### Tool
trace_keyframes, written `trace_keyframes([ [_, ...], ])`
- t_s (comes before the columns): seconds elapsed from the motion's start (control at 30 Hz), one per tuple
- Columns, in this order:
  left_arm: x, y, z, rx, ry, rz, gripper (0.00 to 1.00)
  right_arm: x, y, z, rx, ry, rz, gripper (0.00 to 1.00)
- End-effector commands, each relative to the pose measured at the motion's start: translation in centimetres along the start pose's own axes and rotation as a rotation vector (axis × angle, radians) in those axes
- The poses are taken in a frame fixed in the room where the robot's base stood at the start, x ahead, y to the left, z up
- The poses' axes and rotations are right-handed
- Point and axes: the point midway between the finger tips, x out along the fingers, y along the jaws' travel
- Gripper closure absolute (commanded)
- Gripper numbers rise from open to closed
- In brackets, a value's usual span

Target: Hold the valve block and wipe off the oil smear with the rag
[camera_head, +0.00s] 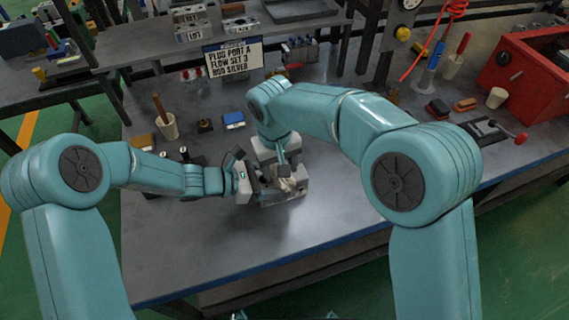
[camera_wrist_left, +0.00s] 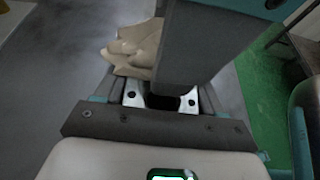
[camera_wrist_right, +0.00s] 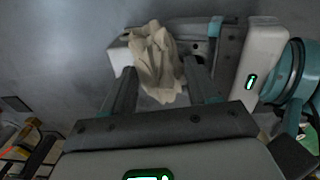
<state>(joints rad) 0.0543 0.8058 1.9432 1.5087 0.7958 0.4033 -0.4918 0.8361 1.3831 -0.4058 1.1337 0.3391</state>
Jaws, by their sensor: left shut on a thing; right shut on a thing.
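The silver valve block (camera_head: 299,188) is at the front middle of the bench, mostly hidden by my grippers in the head view. My left gripper (camera_head: 254,184) is shut on its left side. The beige rag (camera_wrist_right: 155,62) is bunched between the fingers of my right gripper (camera_wrist_right: 160,82), which is shut on it. The rag lies over the block (camera_wrist_right: 119,56) in the right wrist view and appears to touch it. The rag also shows in the left wrist view (camera_wrist_left: 134,48), beside a dark finger of my right gripper. I cannot see the oil smear.
A sign (camera_head: 233,57) stands behind the block. A cup with a brown handle (camera_head: 167,124) and small blocks, one blue (camera_head: 233,119), are at the left. A red toolbox (camera_head: 538,78) and a red-knobbed device (camera_head: 492,131) are at the right. The bench front is clear.

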Motion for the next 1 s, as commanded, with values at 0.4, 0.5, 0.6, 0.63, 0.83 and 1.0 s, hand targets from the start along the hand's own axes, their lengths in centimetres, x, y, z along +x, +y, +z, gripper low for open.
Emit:
trace_keyframes([
  [0.4,0.0,0.1,0.3,0.003,-0.006,0.000,1.00,0.1,0.4,0.1,0.001,-0.003,-0.001,0.66],
  [0.5,0.0,0.1,0.3,0.003,-0.007,0.000,1.00,0.1,1.1,0.1,0.002,-0.003,-0.001,0.66],
  [0.6,0.0,0.1,0.3,0.002,-0.007,0.000,1.00,0.2,1.6,0.2,0.001,-0.004,0.000,0.66],
  [0.63,0.0,0.1,0.3,0.002,-0.007,0.001,1.00,0.2,1.7,0.2,0.001,-0.004,0.000,0.66],
  [0.83,-0.1,0.1,0.3,0.002,-0.007,0.001,1.00,0.2,1.4,0.2,0.000,-0.004,0.000,0.66],
  [1.0,-0.1,0.1,0.3,0.002,-0.007,0.001,1.00,0.0,0.3,0.1,-0.002,-0.003,0.000,0.66],
])
